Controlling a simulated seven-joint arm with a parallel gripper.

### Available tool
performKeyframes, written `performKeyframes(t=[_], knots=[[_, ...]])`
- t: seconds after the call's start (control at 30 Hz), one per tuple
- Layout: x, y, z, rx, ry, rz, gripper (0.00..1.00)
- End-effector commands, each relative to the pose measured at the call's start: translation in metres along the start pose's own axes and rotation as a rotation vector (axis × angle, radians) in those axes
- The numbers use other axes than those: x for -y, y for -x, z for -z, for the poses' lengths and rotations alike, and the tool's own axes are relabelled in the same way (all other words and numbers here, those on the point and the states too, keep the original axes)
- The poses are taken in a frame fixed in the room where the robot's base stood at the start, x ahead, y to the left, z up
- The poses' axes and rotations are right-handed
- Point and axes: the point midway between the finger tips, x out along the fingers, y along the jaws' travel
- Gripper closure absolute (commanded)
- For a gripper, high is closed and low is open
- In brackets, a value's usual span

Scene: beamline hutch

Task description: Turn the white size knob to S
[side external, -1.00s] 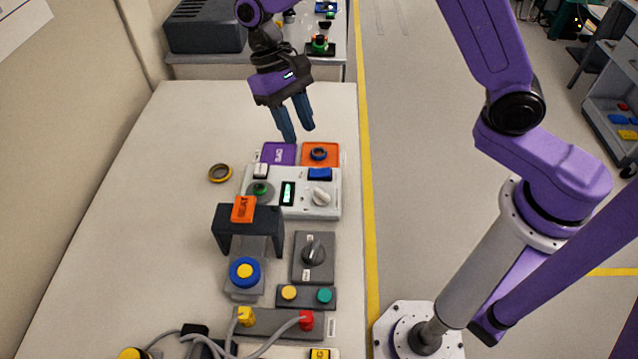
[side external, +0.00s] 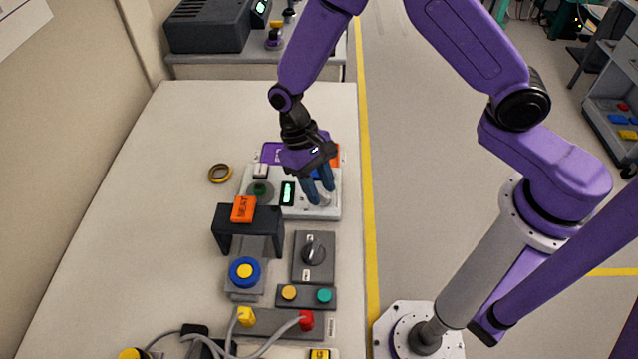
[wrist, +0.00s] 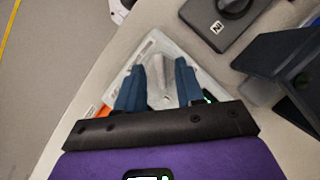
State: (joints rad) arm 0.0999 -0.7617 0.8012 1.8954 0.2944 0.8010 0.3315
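The white size knob (wrist: 153,84) sits on a light grey panel (side external: 303,212) that also has a small lit display (side external: 288,193) and a green round control (side external: 260,189). My gripper (side external: 318,201) is low over the right part of this panel, pointing down. In the wrist view my gripper (wrist: 160,72) is open, with one blue finger on each side of the knob and gaps visible between. The fingers partly cover the knob in the side view. The S mark and the knob's exact setting are too small to read.
A dark bridge (side external: 225,237) with an orange tag (side external: 243,209) stands just left and in front of the panel. A grey rotary switch (side external: 313,255) lies in front of it. A yellow ring (side external: 220,173) lies to the left. Bare table is farther left.

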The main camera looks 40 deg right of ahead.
Motion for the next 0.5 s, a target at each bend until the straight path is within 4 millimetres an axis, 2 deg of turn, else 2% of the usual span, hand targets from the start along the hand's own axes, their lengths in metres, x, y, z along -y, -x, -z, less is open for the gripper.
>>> performKeyframes(t=[0.2,0.23,0.33,0.5], knots=[[0.0,-0.0006,-0.0001,0.0,0.0,0.0,0.63],[0.0,-0.0005,-0.0001,0.0,0.0,0.0,0.66],[0.0,-0.0004,-0.0001,0.0,0.0,0.0,0.99],[0.0,-0.0003,0.0,0.0,0.001,0.0,1.0]])
